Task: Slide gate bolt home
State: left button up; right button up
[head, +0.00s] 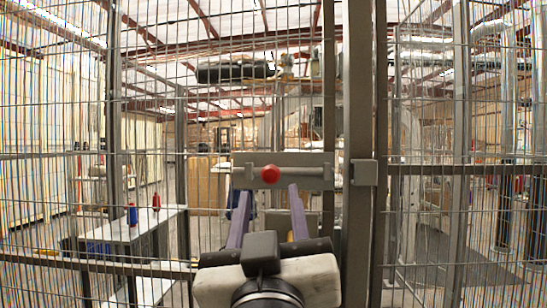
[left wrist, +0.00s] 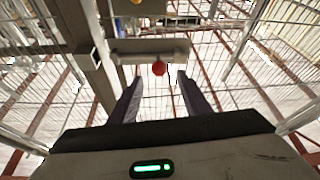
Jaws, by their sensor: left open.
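The gate bolt (head: 310,172) is a grey horizontal bar on a metal plate (head: 300,158) at the gate's edge, with a round red knob (head: 270,174). The knob also shows in the left wrist view (left wrist: 158,68). A grey square keeper (head: 364,172) sits on the post to the right, with a narrow gap between it and the bolt plate. My left gripper (head: 269,193) is open, its two purple fingers pointing at the bolt, one on each side of the knob. The fingers also show in the left wrist view (left wrist: 159,79). They do not visibly grip the knob. My right gripper is not in view.
A wire mesh fence (head: 60,200) and upright posts (head: 361,80) fill the scene ahead. Behind the mesh, a grey table (head: 125,232) holds red and blue bottles (head: 132,215). The space right around the knob looks clear.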

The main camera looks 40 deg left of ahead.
aim_at(270, 180)
pick_arm(q)
jog(key=p+x, duration=0.2)
jog(key=x, duration=0.6)
jog(key=shift+w+a+p, duration=0.15)
jog(key=shift+w+p, duration=0.2)
jog(key=shift+p, duration=0.05)
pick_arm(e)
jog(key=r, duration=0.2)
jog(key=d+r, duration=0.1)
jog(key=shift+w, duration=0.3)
